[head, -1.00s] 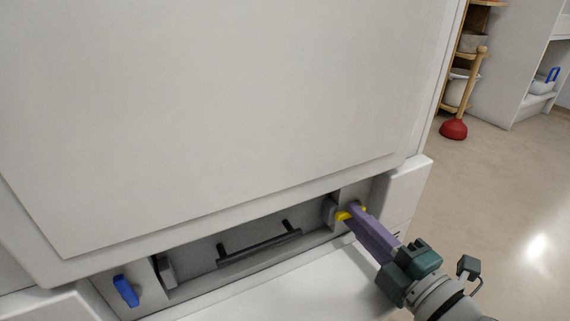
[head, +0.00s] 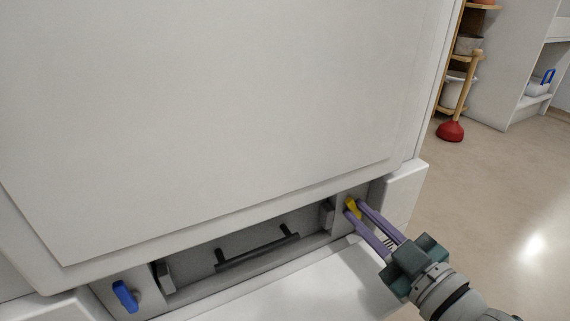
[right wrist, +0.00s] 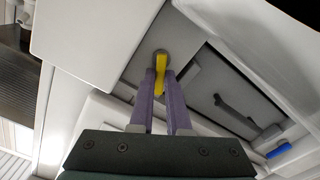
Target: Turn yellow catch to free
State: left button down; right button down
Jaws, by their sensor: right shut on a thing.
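The yellow catch (head: 352,206) sits at the right end of the recessed front panel, below the large white body. In the right wrist view the yellow catch (right wrist: 161,66) hangs from a round grey pivot. My right gripper (head: 355,209) has its two purple fingers on either side of the catch and is shut on it. The right wrist view also shows the gripper (right wrist: 161,88) with the catch's lower part between its fingers. In the head view the catch slants steeply. My left gripper is not in view.
A blue catch (head: 125,295) is at the panel's left end. A dark bar handle (head: 257,252) lies between them in the recess. A white ledge (head: 300,285) juts out below. Open floor (head: 500,200) lies to the right, with a red plunger (head: 450,132) beyond.

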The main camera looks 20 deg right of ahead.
jog(key=m, duration=0.3)
jog(key=d+m, duration=0.1)
jog(key=m, duration=0.1)
jog(key=shift+m, duration=0.4)
dwell(0.4)
jog(key=c, duration=0.9)
grip_release()
jog(key=shift+s+r, duration=0.1)
jog(key=shift+s, duration=0.05)
jog(key=s+p, duration=0.1)
jog(key=s, duration=0.2)
jog(key=s+p, duration=0.1)
jog(key=s, duration=0.5)
jog(key=shift+s+d+p, duration=0.25)
jog(key=shift+d+p, duration=0.15)
jog(key=shift+s, duration=0.1)
